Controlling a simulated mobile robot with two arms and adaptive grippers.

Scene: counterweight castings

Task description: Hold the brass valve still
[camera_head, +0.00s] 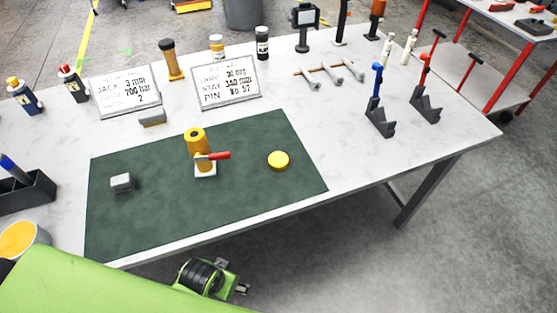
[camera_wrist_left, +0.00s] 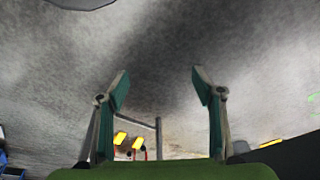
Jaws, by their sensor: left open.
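The brass valve (camera_head: 196,142) stands upright on a small white base on the dark green mat (camera_head: 130,215). It is a yellow-gold cylinder with a hole in its top and a red lever pointing right. Nothing touches the valve. My left gripper (camera_wrist_left: 160,88) is open and empty in the left wrist view, with its two green-padded fingers wide apart and grey floor beyond. In the head view my green left arm is low at the left, in front of the table; its fingertips cannot be made out. My right gripper is in neither view.
On the mat, a grey block (camera_head: 122,182) lies left of the valve and a yellow disc (camera_head: 278,161) right of it. Two sign plates (camera_head: 226,85) stand behind. A black stand (camera_head: 380,119) with a blue-handled tool is at right. The mat's front is clear.

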